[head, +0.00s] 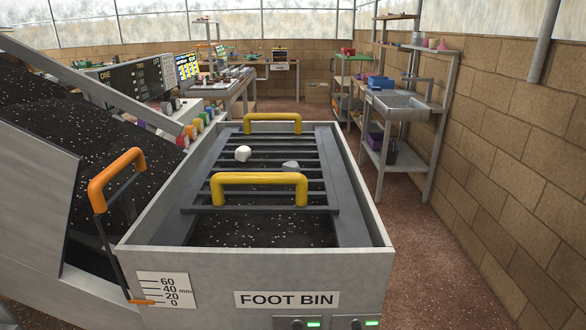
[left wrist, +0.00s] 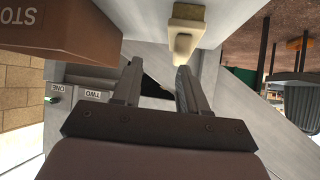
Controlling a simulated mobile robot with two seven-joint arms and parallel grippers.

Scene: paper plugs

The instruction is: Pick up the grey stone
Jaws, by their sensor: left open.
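The grey stone (head: 290,166) lies on the dark slatted grate (head: 205,188) of the bin labelled FOOT BIN (head: 250,263). It sits just behind the near yellow handle (head: 260,179), which is close in front of it. A white stone (head: 242,153) lies on the grate to its left. My left gripper (left wrist: 158,80) shows only in the left wrist view, with its two dark fingers apart and nothing seen held between them. No gripper shows in the head view, and the grey stone cannot be made out in the left wrist view.
A far yellow handle (head: 272,123) spans the grate's back. A sloped chute of dark grit (head: 60,140) with an orange handle (head: 117,178) stands left. A sink stand (head: 402,104) is at right. A brown block (left wrist: 60,32) and a cream block (left wrist: 183,30) are near my left gripper.

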